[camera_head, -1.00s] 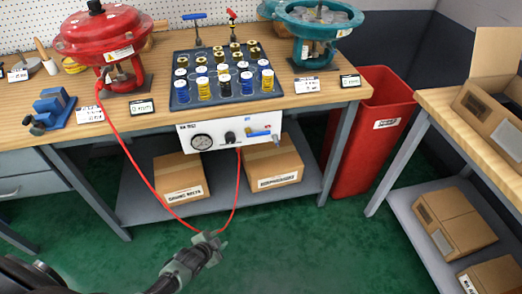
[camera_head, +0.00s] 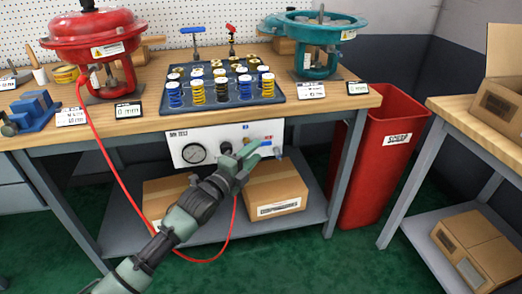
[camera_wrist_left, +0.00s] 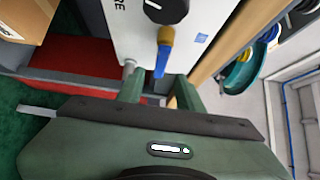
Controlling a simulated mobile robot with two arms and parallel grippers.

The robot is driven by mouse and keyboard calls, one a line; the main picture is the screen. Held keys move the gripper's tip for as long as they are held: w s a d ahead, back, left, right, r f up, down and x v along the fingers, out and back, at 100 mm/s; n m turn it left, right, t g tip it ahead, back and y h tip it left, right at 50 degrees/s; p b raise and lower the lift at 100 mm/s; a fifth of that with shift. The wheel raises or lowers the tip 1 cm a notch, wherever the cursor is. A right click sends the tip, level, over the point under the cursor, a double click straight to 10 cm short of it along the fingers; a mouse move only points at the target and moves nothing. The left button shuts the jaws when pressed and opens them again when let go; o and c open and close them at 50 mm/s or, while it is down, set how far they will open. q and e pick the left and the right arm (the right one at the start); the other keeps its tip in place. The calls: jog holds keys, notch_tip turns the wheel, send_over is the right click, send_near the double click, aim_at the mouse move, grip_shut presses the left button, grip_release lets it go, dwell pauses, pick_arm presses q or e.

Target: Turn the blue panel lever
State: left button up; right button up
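The blue lever (camera_wrist_left: 161,60) shows in the left wrist view, with a yellow base, beside the black knob (camera_wrist_left: 166,10) on the white panel (camera_wrist_left: 125,25). In the head view, my left gripper (camera_head: 254,153) is in front of the right part of the white panel (camera_head: 178,140) and covers most of the lever. In the wrist view, the two green fingers of my left gripper (camera_wrist_left: 158,84) are apart, with the lever's end between them in the picture. I cannot tell whether they touch it. My right gripper is not in view.
The panel hangs on the front edge of the wooden bench (camera_head: 350,98). A red hose (camera_head: 233,220) loops below it, near my left arm. Cardboard boxes (camera_head: 275,187) stand on the shelf underneath. A red scrap bin (camera_head: 385,150) stands to the right.

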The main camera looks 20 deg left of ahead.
aim_at(263, 145)
pick_arm(q)
jog(key=shift+b+x, duration=0.3)
jog(key=shift+x, duration=1.8)
grip_shut()
jog(key=shift+f, duration=0.15)
